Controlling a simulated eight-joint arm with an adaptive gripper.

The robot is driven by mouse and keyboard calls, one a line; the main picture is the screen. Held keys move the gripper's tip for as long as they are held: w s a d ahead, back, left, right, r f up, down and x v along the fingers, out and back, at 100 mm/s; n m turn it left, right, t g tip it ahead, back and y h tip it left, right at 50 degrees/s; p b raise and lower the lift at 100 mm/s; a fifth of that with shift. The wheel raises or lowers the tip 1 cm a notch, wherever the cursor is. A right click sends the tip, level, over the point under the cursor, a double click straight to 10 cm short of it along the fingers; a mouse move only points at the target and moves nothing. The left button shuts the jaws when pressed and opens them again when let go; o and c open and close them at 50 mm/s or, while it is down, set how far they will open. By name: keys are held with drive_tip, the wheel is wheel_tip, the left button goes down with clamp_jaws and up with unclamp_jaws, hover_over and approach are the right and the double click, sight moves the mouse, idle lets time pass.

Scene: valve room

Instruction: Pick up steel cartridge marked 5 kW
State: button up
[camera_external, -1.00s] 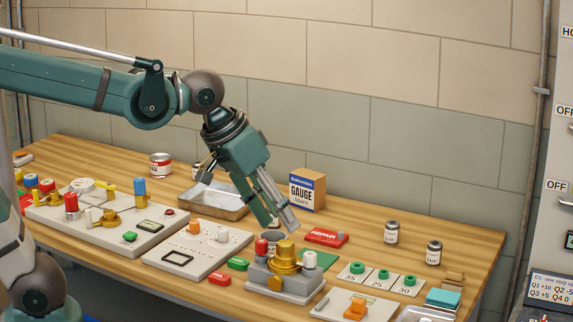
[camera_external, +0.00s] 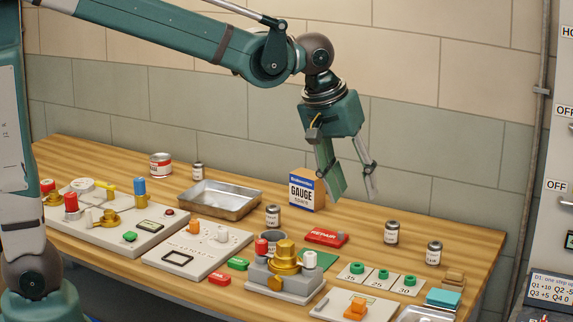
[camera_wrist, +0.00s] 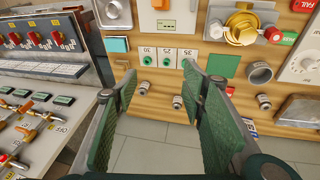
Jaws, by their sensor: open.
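Several small steel cartridges with white labels stand upright on the wooden bench; the label print is too small to read, so I cannot tell which is 5 kW. Two stand at the right, one farther back (camera_external: 391,233) and one nearer the right edge (camera_external: 433,254). Another cartridge (camera_external: 273,216) stands in the middle and one (camera_external: 197,171) at the back left. Three cartridges show in the wrist view, at left (camera_wrist: 145,87), middle (camera_wrist: 178,102) and right (camera_wrist: 263,101). My gripper (camera_external: 354,191) is open and empty, above the back of the bench, left of the right-hand pair.
A blue-and-orange gauge box (camera_external: 307,194) stands behind the bench's middle, close to my gripper. A metal tray (camera_external: 216,203) lies left of it. A red repair tag (camera_external: 326,237) and a brass valve fixture (camera_external: 285,262) lie in front. Bare wood surrounds the right-hand cartridges.

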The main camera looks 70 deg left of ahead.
drive_tip(key=w+a+f+n+g+p, duration=0.1)
drive_tip(key=w+a+f+n+p, duration=0.15)
drive_tip(key=w, duration=0.55)
drive_tip(key=w+a+f+n+g+p, duration=0.1)
drive_tip(key=w+a+f+n, duration=0.15)
drive_tip(key=w, duration=0.45)
drive_tip(key=n+g+p, duration=0.1)
drive_tip(key=n+p, duration=0.3)
hover_over(435, 243)
drive_tip(key=f, duration=1.1)
drive_tip(key=shift+s+f, duration=0.25)
drive_tip(key=shift+s, duration=0.05)
drive_tip(key=shift+w+a+f+g, duration=0.15)
drive_tip(key=shift+w+f+g, duration=0.15)
drive_tip(key=shift+f, duration=0.25)
drive_tip(key=shift+f, duration=1.25)
drive_tip(key=shift+d+f, duration=0.15)
drive_tip(key=shift+f, duration=1.15)
drive_tip(key=shift+d+f, duration=0.1)
drive_tip(key=shift+f, duration=1.2)
drive_tip(key=c, duration=1.1)
